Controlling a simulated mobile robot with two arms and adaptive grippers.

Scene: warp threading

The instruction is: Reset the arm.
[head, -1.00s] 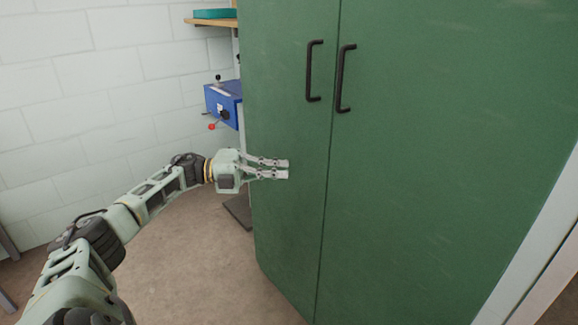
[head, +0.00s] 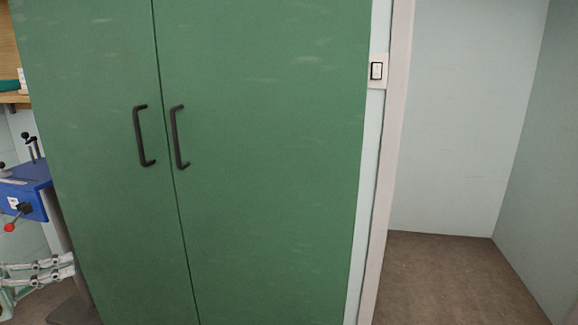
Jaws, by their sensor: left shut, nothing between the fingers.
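My left gripper (head: 70,266) shows at the lower left edge of the head view, its fingers pointing right. It is shut and empty, in front of the blue machine's stand and beside the left edge of the green cabinet. Most of my left arm is out of the picture. My right gripper is not in view.
A tall green cabinet (head: 270,180) with two shut doors and two dark handles (head: 142,136) fills the middle. A blue machine (head: 28,190) stands at the left. A light switch (head: 377,71) is on the wall. Open floor (head: 450,280) lies through a doorway at the right.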

